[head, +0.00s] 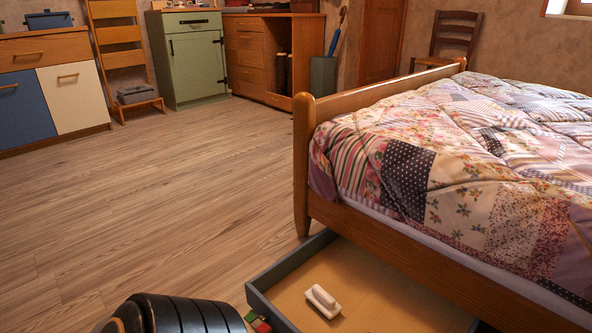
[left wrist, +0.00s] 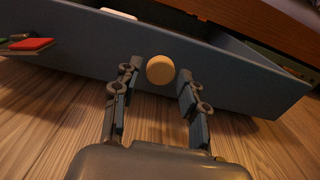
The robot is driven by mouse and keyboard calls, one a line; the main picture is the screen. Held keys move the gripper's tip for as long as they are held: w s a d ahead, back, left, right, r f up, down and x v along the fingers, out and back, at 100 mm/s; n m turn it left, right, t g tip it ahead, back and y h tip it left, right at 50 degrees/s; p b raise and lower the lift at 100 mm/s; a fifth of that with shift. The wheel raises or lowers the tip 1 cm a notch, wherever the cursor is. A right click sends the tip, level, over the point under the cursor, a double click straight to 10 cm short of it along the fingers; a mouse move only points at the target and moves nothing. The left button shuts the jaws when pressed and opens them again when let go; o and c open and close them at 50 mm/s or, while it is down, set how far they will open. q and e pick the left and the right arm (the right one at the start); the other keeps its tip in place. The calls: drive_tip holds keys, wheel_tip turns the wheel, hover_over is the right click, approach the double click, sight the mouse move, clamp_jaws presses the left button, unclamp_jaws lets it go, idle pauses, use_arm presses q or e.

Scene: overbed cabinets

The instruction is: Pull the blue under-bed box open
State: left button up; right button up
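The blue-grey under-bed box (head: 283,262) sticks out from under the bed, its tan floor showing. A white brush-like object (head: 323,300) lies inside it. In the left wrist view the box's front panel (left wrist: 235,75) carries a round, light wooden knob (left wrist: 160,69). My left gripper (left wrist: 158,88) is open, its two fingers on either side of the knob with gaps visible to both sides. In the head view the left gripper's fingers are not seen; a dark part of my arm shows at the bottom. My right gripper is not in view.
The bed (head: 395,230) stands over the box's inner part. Small red and green pieces (head: 260,324) show beside the front panel; I cannot tell what they belong to. Wooden floor (head: 160,200) is clear to the left. Cabinets (head: 60,90) stand along the far wall.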

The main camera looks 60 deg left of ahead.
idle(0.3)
use_arm(q)
wheel_tip(320, 180, up, 10)
idle(0.6)
idle(0.5)
